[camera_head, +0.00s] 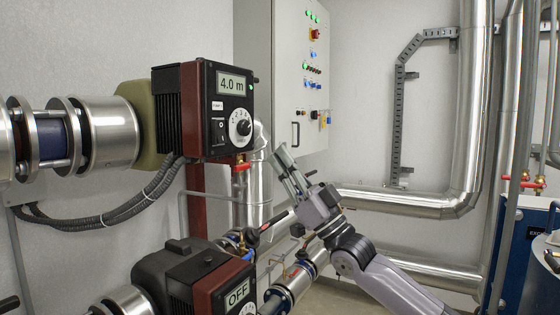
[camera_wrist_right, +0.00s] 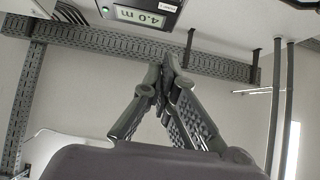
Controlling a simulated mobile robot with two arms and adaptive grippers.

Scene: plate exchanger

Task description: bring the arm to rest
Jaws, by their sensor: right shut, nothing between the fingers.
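My right gripper (camera_head: 283,160) is raised in the middle of the head view, with its arm coming in from the lower right. Its fingers point up and to the left, and they are shut with nothing between them. In the right wrist view the fingertips (camera_wrist_right: 168,65) meet. The gripper is just right of the upper pump controller (camera_head: 217,110), whose display reads 4.0 m. It appears apart from it. The same display shows upside down in the right wrist view (camera_wrist_right: 140,15). My left gripper is not in view.
A lower pump controller (camera_head: 225,285) reads OFF. A grey control cabinet (camera_head: 280,80) with buttons and lamps hangs behind the gripper. Silver insulated pipes (camera_head: 410,200) run behind and right of my arm. A blue unit (camera_head: 525,245) stands at the right edge. A red-handled valve (camera_head: 241,166) is left of the fingers.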

